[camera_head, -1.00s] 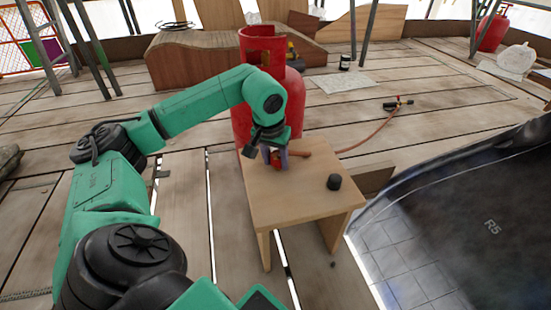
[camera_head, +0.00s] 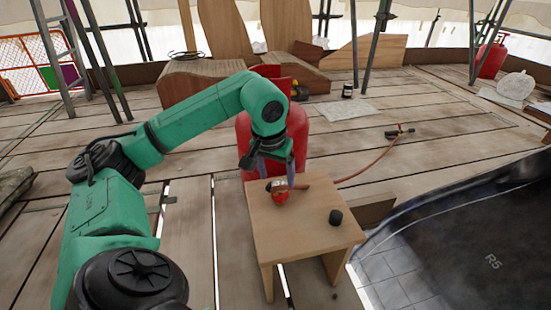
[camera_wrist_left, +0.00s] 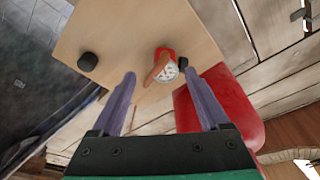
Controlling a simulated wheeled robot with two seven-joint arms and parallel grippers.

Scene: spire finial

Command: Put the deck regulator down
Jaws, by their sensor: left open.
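The deck regulator (camera_head: 280,196), red with a round gauge face, rests on the small wooden stool (camera_head: 300,230), near its back left edge. It also shows in the wrist view (camera_wrist_left: 167,66), gauge facing the camera, with the end of an orange-brown hose (camera_wrist_left: 152,76) at it. My left gripper (camera_head: 277,178) is open just above the regulator. In the wrist view the two grey fingers (camera_wrist_left: 160,74) stand apart with nothing gripped between them. My right gripper is not in view.
A black cap-like piece (camera_head: 335,217) sits on the stool's right side. A red gas cylinder (camera_head: 299,128) stands behind the stool, close to my left gripper. The hose runs right to a torch (camera_head: 399,132) on the planks. A dark sheet marked R5 (camera_head: 480,225) lies at right.

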